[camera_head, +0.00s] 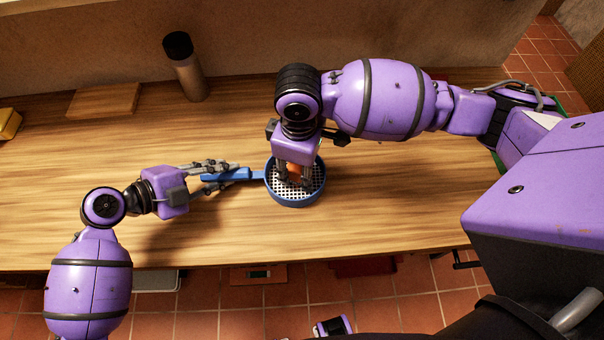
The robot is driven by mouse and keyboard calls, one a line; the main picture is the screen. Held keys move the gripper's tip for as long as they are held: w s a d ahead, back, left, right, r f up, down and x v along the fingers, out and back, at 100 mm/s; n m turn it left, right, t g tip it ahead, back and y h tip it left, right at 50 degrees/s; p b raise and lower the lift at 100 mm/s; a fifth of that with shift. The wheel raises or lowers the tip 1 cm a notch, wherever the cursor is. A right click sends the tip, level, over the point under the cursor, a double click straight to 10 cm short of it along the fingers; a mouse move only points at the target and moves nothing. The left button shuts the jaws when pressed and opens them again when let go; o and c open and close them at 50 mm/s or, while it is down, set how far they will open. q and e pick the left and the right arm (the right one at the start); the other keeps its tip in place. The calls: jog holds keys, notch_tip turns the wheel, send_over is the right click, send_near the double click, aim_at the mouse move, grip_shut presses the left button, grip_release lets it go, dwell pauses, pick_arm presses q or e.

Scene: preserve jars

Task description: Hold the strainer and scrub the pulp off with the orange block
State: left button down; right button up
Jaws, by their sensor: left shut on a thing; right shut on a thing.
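The blue strainer (291,204) with a pale perforated mesh lies at the middle of the counter, its blue handle (243,174) pointing left. My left gripper (237,173) is shut on the handle. My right gripper (294,182) points down into the strainer from above and is shut on the orange block (294,170). The block is mostly hidden by the fingers and wrist. It is low over the mesh; I cannot tell whether it touches. No pulp can be made out on the visible mesh.
A brown bottle with a black cap (186,68) stands at the back. A wooden board (104,100) lies at the back left, and a yellow object (9,123) is at the left edge. The counter (400,205) is clear right of the strainer. Its front edge lies below the strainer.

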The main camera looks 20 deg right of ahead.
pick_arm(q)
jog(key=shift+a+f, duration=0.1)
jog(key=shift+f, duration=0.1)
pick_arm(e)
jog(key=shift+f, duration=0.2)
jog(key=shift+s+d, duration=0.25)
jog(key=shift+d, duration=0.75)
jog(key=shift+a, duration=0.1)
jog(key=shift+w+a, duration=0.3)
jog(key=shift+a, duration=0.55)
jog(key=shift+w+a, duration=0.3)
jog(key=shift+a, duration=0.55)
